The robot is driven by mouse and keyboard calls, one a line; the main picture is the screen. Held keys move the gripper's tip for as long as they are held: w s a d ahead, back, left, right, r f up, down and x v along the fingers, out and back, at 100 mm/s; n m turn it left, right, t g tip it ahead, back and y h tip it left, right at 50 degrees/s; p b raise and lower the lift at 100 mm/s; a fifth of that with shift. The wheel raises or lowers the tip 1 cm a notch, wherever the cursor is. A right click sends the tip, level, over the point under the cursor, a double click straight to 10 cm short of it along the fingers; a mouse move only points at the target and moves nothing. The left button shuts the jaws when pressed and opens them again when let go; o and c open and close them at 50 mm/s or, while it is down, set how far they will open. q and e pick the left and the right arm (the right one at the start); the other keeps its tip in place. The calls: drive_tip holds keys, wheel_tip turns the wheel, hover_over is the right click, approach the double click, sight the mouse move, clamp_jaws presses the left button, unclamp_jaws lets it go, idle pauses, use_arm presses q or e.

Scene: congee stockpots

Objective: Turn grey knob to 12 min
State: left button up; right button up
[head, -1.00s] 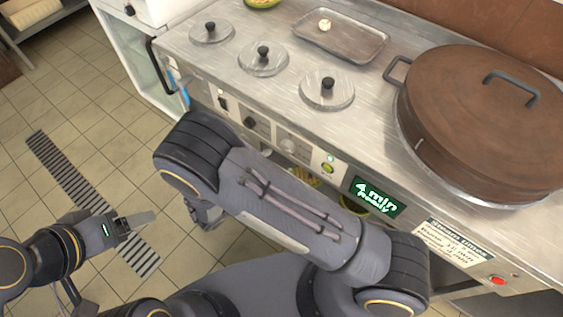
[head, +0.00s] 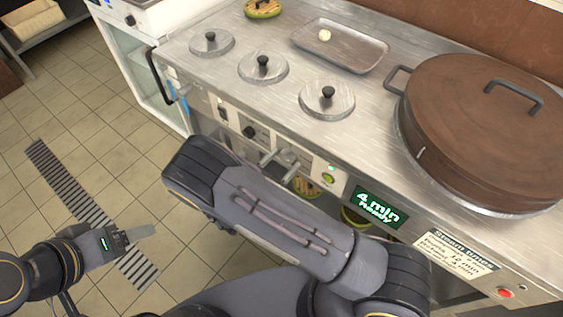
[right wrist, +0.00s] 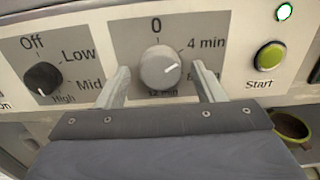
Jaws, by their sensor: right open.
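The grey knob (right wrist: 161,67) sits on a pale panel plate marked 0, 4 min, 8 min and 12 min. A short pale mark shows on its right part; I cannot tell its exact setting. My right gripper (right wrist: 162,75) is open, with one finger on each side of the knob; a gap shows at both sides. In the head view my right gripper (head: 280,163) is at the front panel and hides the knob. The green display (head: 377,208) reads "4 min Ready". My left gripper (head: 130,238) is over the floor at left, away from the stove; its opening is unclear.
A black knob (right wrist: 43,78) marked Off, Low, Mid, High is left of the grey knob. A green Start button (right wrist: 270,56) is to the right. A large brown lid (head: 485,125) and a tray (head: 340,47) are on the steel top. A red button (head: 505,293) is at far right.

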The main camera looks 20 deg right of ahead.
drive_tip(key=c, duration=1)
drive_tip(key=shift+o, duration=0.2)
drive_tip(key=shift+f+m+b, duration=0.2)
drive_tip(key=shift+m+b, duration=1.8)
drive_tip(key=shift+m, duration=0.3)
drive_tip(key=m+b, duration=0.5)
drive_tip(key=m, duration=0.1)
drive_tip(key=shift+a, duration=0.1)
drive_tip(key=m+b, duration=1)
drive_tip(key=shift+r+m+b, duration=0.15)
drive_tip(key=shift+m+b, duration=0.8)
drive_tip(key=shift+m, duration=0.15)
drive_tip(key=shift+r+m+b, duration=0.15)
drive_tip(key=shift+m+b, duration=0.5)
drive_tip(key=shift+m, duration=0.05)
